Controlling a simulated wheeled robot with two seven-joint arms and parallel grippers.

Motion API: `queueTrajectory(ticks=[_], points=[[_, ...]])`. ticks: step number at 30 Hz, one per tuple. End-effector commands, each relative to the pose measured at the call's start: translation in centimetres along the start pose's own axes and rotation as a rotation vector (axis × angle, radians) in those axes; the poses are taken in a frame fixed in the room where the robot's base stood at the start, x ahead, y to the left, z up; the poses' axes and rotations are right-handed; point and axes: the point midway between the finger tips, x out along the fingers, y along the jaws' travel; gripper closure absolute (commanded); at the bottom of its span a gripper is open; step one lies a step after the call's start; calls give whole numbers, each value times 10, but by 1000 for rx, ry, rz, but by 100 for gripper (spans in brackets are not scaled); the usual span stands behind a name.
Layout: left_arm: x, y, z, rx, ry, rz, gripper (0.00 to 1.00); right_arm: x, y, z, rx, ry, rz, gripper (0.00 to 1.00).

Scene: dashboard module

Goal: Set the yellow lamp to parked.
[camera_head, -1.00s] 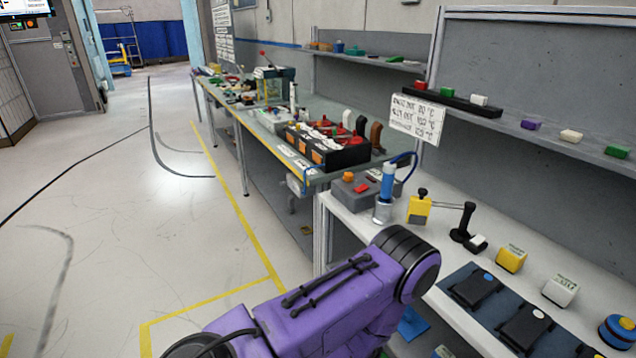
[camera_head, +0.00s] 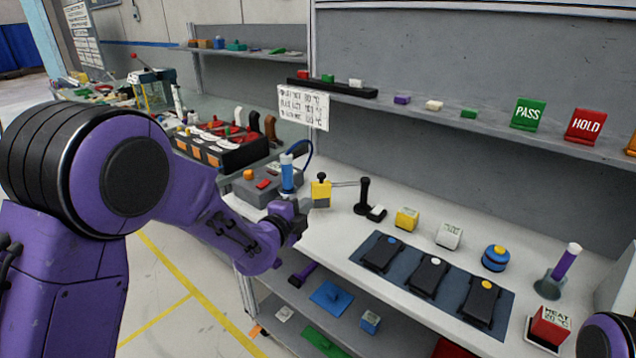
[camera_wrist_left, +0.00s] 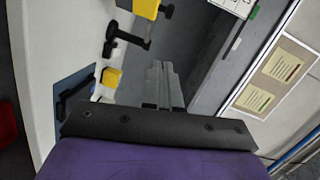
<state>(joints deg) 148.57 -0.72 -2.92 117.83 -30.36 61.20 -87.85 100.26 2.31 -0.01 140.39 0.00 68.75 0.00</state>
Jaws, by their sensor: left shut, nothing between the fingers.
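A yellow block with a black knob on top (camera_head: 321,192) stands over the white bench, left of a black post (camera_head: 363,196); a thin arm runs between them. I take this to be the yellow lamp. Its yellow part (camera_wrist_left: 146,8) is cut by the top edge of the left wrist view. My left gripper (camera_head: 301,211) is just left of and in front of the yellow block, largely hidden by my wrist. Its fingers (camera_wrist_left: 164,85) are together and empty in the wrist view, apart from the lamp. My right gripper is out of view.
A grey box with a red button (camera_head: 264,186) and a blue cylinder (camera_head: 288,175) stand left of the lamp. A small yellow block (camera_head: 407,219), white block (camera_head: 449,236) and dark mat (camera_head: 350,262) with black pads lie to the right. A shelf (camera_head: 435,113) runs behind.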

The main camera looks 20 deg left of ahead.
Motion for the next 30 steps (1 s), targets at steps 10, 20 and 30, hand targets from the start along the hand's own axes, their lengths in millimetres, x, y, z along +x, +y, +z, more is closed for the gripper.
queueTrajectory(ticks=[10, 20, 30], points=[[53, -14, -4, 43, 10, -16, 100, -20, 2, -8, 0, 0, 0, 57], [114, -16, 11, 39, 5, -16, 100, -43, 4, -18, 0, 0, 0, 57], [130, -13, 25, 41, 8, -16, 100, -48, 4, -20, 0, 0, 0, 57]])
